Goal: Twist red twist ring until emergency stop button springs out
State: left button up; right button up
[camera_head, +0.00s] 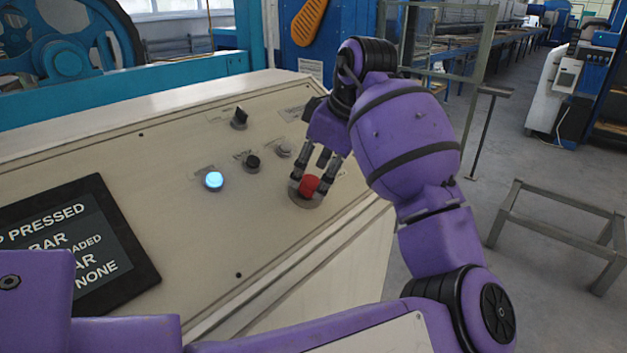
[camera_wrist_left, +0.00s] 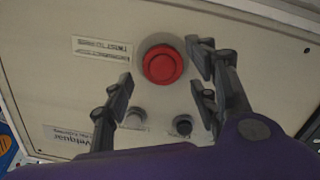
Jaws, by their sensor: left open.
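The red emergency stop button (camera_head: 309,185) sits in a round grey collar at the right end of the sloped beige control panel (camera_head: 215,235). In the left wrist view the red button (camera_wrist_left: 162,65) shows as a round cap with a raised rim, between my fingers. My left gripper (camera_head: 313,181) is open, with its fingertips close around the button. In the left wrist view the gripper (camera_wrist_left: 160,76) has one finger left of the button and two on its right. I cannot tell whether any finger touches it. My right gripper is not in view.
A lit blue button (camera_head: 213,181), a black button (camera_head: 252,162), a pale button (camera_head: 284,149) and a black selector knob (camera_head: 239,118) stand on the panel near the gripper. A dark display (camera_head: 75,240) shows partly hidden text including "PRESSED". Open floor lies right of the panel.

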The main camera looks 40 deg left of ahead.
pick_arm(q)
jog(key=shift+x, duration=1.4)
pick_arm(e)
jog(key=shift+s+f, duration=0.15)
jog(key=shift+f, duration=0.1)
